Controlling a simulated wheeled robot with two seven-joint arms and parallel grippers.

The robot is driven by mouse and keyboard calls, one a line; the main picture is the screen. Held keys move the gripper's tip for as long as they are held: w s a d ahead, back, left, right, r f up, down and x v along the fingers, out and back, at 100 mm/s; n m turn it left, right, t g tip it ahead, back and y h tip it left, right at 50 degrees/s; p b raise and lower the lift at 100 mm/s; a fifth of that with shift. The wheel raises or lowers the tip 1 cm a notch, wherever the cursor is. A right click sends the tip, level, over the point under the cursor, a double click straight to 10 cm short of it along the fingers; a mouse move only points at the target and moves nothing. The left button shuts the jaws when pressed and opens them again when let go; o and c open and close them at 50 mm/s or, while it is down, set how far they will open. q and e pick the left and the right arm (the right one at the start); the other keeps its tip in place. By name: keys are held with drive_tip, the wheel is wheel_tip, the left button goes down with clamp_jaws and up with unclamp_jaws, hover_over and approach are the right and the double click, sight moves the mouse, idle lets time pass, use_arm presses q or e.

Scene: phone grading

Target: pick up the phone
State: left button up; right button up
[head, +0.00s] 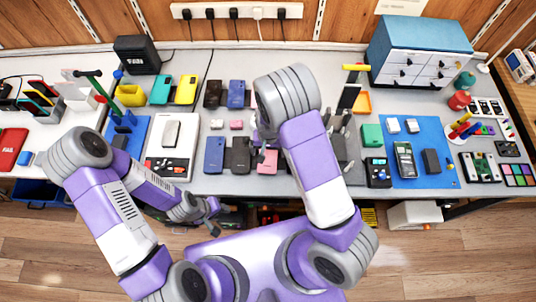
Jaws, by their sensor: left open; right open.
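Several phones lie in rows on the grey table (205,122). The front row has a blue phone (214,155), a dark phone (237,156) and a pink phone (268,163). Behind them lie a dark phone (212,93) and a blue phone (236,93). Another phone (171,132) rests on a white scale-like device (158,160). My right gripper (260,157) is open, over or beside the pink phone; my forearm partly hides it, and contact cannot be told. My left gripper (210,212) is open and empty, in front of the table edge.
A blue mat (436,138) with devices lies to the right, before a blue-topped drawer cabinet (420,38). A power strip (236,11) is on the wall. My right arm hides the table's middle.

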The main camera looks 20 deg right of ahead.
drive_tip(key=shift+f, duration=0.35)
drive_tip(key=shift+c, duration=0.3)
drive_tip(key=c, duration=1.1)
